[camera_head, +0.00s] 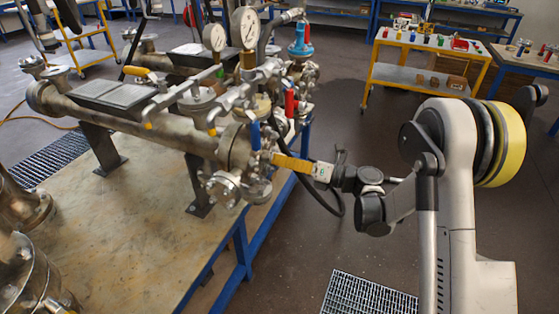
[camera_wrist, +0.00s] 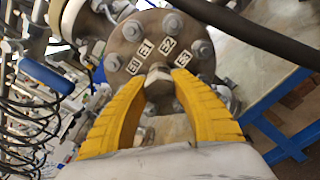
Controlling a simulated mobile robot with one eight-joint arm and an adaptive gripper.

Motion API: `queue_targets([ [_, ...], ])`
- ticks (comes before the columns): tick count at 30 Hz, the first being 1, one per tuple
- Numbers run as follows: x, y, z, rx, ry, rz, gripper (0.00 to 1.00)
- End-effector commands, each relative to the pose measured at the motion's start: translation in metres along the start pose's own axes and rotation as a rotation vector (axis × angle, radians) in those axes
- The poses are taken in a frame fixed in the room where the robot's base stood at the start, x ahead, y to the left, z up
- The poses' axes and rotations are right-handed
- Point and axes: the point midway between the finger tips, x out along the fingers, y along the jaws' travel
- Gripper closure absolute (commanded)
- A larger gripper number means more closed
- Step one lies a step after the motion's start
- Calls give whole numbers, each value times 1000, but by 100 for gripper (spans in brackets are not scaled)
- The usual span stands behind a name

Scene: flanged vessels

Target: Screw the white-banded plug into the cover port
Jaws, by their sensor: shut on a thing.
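My gripper (camera_wrist: 164,82) has its two yellow fingers closed on a small metal plug (camera_wrist: 157,74) in the wrist view. A pale band seems to show at the plug's top; its far end is hard to make out. The plug is in front of the round bolted cover (camera_wrist: 128,48), which carries several small labels. I cannot tell whether its thread is in the port, as the plug and fingers hide it. In the head view my gripper (camera_head: 275,158) points left at the end of the horizontal vessel; the plug is not distinguishable there.
The horizontal vessel (camera_head: 150,128) stands on a blue-framed bench, with gauges, valves and pipes crowded above my gripper. A blue handle (camera_head: 255,135) and a dark hose (camera_wrist: 250,35) are close by. A yellow trolley (camera_head: 425,62) stands at the back right. Floor on the right is open.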

Motion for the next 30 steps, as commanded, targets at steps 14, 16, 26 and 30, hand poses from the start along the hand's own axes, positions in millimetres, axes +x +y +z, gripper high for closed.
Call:
queue_targets([
  [14,1,0,0,452,-1,1,100],
  [16,1,0,0,451,-1,1,56],
  [26,0,0,0,449,0,0,49],
  [30,-13,-1,1,448,-3,-2,49],
])
